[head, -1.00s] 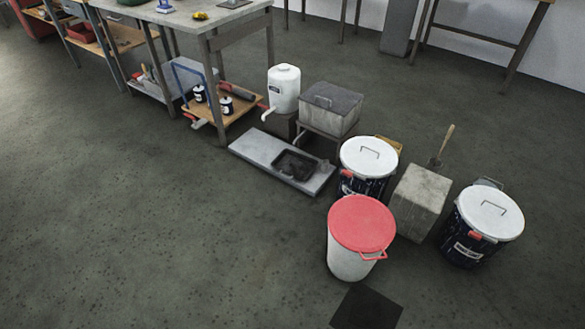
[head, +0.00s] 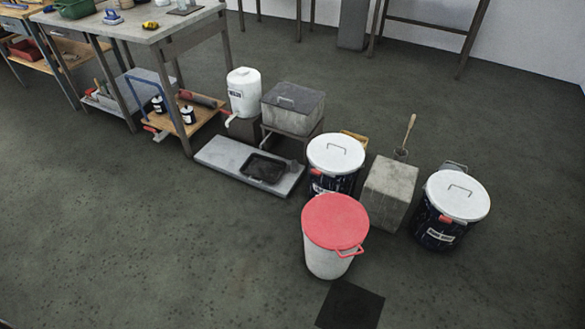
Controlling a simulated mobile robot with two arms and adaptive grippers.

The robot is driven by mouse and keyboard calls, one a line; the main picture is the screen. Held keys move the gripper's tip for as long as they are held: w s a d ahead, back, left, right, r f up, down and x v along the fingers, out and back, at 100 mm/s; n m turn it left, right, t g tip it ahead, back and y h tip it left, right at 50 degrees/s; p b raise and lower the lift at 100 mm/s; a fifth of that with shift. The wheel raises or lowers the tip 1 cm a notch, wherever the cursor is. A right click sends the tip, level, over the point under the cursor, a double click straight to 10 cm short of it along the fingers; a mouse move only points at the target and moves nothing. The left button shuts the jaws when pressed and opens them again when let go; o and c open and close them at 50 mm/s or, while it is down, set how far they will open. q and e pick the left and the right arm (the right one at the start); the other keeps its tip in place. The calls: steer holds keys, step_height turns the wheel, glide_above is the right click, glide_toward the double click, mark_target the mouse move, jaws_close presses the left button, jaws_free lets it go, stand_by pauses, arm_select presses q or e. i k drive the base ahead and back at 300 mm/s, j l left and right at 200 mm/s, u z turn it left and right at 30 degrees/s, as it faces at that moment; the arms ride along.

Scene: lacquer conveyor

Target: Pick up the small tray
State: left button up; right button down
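A small black tray (head: 264,169) lies on a low grey slab (head: 222,157) on the floor, near the slab's right end. The tray looks shallow and rectangular, with a raised rim. Something small and grey sits at its right edge, too small to tell what. Neither of my grippers shows in the head view.
A white bin with a red lid (head: 335,222) and a dark drum with a white lid (head: 335,155) stand right of the slab. A grey box (head: 293,105) and white jug (head: 243,92) stand behind it. A workbench (head: 165,30) is at upper left. Floor in front is clear.

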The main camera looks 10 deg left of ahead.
mark_target(258, 166)
steer(key=i+j+z, duration=0.45)
steer(key=j, duration=0.2)
steer(key=i+j+z, duration=0.2)
steer(key=j, duration=0.15)
steer(key=i+j+z, duration=0.2)
steer(key=j, duration=0.15)
steer(key=k, duration=0.1)
